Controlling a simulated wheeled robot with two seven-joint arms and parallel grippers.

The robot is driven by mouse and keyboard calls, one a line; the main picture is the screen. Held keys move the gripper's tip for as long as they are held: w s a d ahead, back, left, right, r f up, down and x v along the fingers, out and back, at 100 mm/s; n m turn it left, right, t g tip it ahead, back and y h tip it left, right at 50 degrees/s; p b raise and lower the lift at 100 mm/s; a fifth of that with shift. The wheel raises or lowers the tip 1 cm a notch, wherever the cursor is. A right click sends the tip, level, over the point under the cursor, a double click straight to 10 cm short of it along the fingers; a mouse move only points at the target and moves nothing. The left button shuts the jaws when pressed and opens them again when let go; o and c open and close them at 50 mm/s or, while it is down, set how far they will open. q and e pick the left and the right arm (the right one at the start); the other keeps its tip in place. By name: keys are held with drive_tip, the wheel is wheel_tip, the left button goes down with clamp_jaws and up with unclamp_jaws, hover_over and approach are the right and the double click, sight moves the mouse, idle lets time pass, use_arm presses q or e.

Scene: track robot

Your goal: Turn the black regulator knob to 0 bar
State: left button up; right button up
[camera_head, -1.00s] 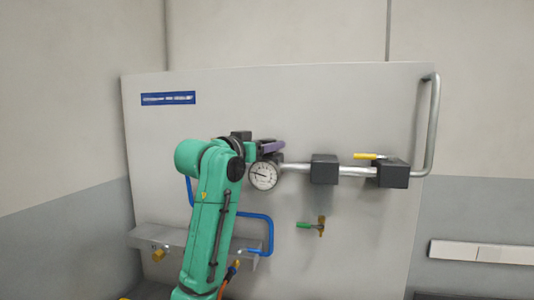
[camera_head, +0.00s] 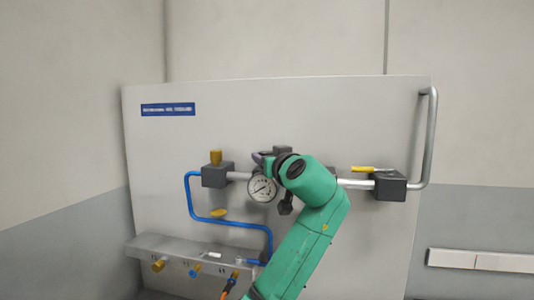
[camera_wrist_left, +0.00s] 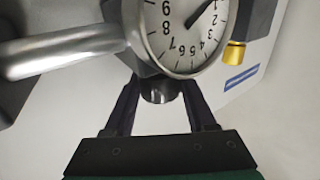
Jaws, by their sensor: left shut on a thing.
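The black regulator knob (camera_wrist_left: 157,96) shows in the left wrist view below the round gauge, between my fingers. My left gripper (camera_wrist_left: 158,88) is shut on it. In the head view my left gripper (camera_head: 265,157) is at the top of the gauge, and my wrist and green arm hide the knob and the regulator body. My right gripper is in neither view.
A grey panel (camera_head: 370,120) carries the pipework. A valve block with a brass top (camera_head: 216,157) and blue pipe (camera_head: 190,200) are on the left. A yellow-handled valve (camera_head: 365,169) sits on the right. A grey ledge (camera_head: 180,246) with small fittings juts out below.

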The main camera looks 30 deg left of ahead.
use_arm(q)
drive_tip(key=n+g+y+p, duration=0.1)
drive_tip(key=g+y, duration=0.1)
drive_tip(key=shift+r+n+g, duration=0.15)
drive_tip(key=shift+n+g, duration=0.15)
drive_tip(key=shift+n, duration=0.1)
drive_tip(key=shift+n+g, duration=0.4)
drive_tip(key=shift+y+p, duration=0.3)
drive_tip(key=o, duration=1.1)
drive_tip(key=shift+c, duration=0.2)
drive_tip(key=shift+w+a+f, duration=0.1)
drive_tip(key=shift+f, duration=0.1)
